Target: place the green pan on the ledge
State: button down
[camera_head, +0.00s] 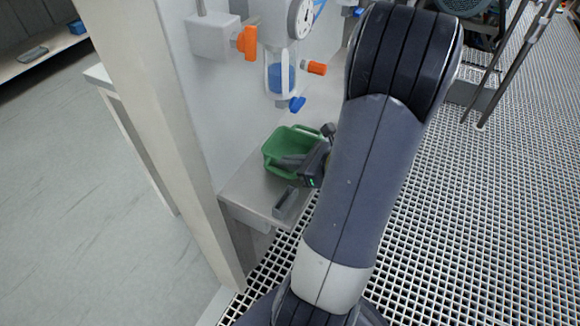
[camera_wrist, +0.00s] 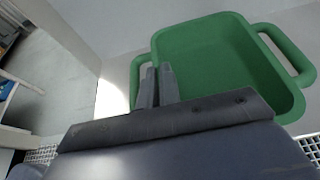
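The green pan (camera_head: 276,151) is an open, straight-walled tray with a loop handle at each end. In the head view it is over the grey ledge (camera_head: 246,190), beside the white wall; I cannot tell whether it rests on it or is slightly above. My gripper (camera_head: 289,161) reaches the pan from the right. In the wrist view the pan (camera_wrist: 215,60) fills the upper right, with one handle clear at the right. My fingers (camera_wrist: 157,86) are close together at its left side and appear shut on its handle or edge there. The exact contact is hidden.
Above the ledge hang a dial gauge (camera_head: 300,18), an orange knob (camera_head: 246,42), an orange valve (camera_head: 314,68) and a blue valve (camera_head: 297,104). A small grey block (camera_head: 286,203) shows at the ledge's front edge. Grating floor (camera_head: 480,220) lies open to the right.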

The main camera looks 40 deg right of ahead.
jog(key=shift+f, duration=0.6)
jog(key=shift+f, duration=0.15)
jog(key=c, duration=1.6)
grip_release()
jog(key=shift+c, duration=0.2)
jog(key=shift+r, duration=0.25)
jog(key=p+v, duration=0.2)
jog(key=v, duration=1)
jog(key=shift+f, duration=0.2)
